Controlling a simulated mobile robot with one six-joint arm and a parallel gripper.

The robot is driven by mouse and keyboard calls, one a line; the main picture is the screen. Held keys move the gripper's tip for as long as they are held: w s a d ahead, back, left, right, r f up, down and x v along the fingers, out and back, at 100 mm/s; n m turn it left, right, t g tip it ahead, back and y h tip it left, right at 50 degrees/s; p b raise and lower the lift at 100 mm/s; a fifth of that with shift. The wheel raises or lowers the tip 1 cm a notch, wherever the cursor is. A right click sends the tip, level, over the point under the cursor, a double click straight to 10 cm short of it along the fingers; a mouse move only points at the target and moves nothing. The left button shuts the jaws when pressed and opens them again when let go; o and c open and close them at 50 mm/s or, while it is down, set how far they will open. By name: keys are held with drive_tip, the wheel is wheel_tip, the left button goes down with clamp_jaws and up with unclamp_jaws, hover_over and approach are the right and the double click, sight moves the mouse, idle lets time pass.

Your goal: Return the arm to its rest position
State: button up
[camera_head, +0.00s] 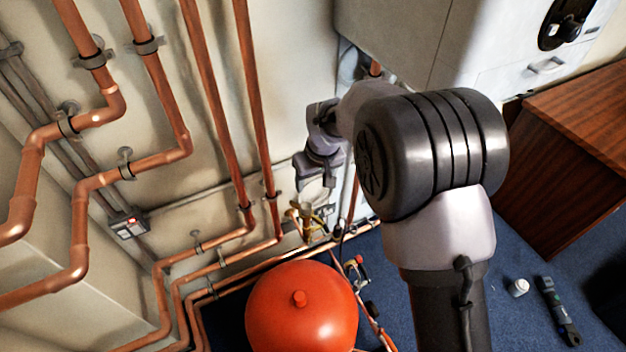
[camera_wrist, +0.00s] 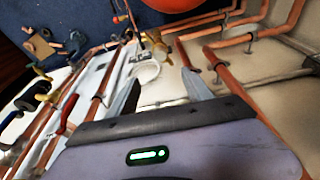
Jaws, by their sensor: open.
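My gripper (camera_head: 316,179) is at the end of my arm, in front of the wall beside the copper pipes (camera_head: 262,130) and left of the white cabinet (camera_head: 420,50). In the wrist view its two fingers (camera_wrist: 162,92) stand apart. A white round fitting shows between them, and I cannot tell how far beyond them it lies. Nothing appears held. In the head view my own arm's large dark joint hides part of the wall and the cabinet's lower edge.
A red round vessel (camera_head: 302,310) stands low in front of the wall. Brass valves (camera_head: 306,217) sit below my gripper. A wooden cabinet (camera_head: 570,150) stands at the right. A white cap (camera_head: 518,288) and a dark tool (camera_head: 557,310) lie on the blue floor (camera_head: 515,250).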

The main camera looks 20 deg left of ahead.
drive_tip(key=shift+r, duration=0.1)
drive_tip(key=s+d+r+m+t, duration=0.1)
drive_tip(key=s+d+r+m, duration=0.25)
drive_tip(key=d+r, duration=0.65)
drive_tip(key=s+d+r+m+t, duration=0.1)
drive_tip(key=s+d+r+m, duration=0.25)
drive_tip(key=d+r, duration=0.6)
drive_tip(key=s+d+m+t, duration=0.1)
drive_tip(key=s+d+m, duration=0.2)
drive_tip(key=s, duration=0.6)
drive_tip(key=s+d+r+m, duration=0.1)
drive_tip(key=s+d+m, duration=0.2)
drive_tip(key=s+d, duration=0.5)
drive_tip(key=shift+s+r+m+t, duration=0.3)
drive_tip(key=shift+s+t, duration=0.1)
drive_tip(key=shift+s, duration=0.05)
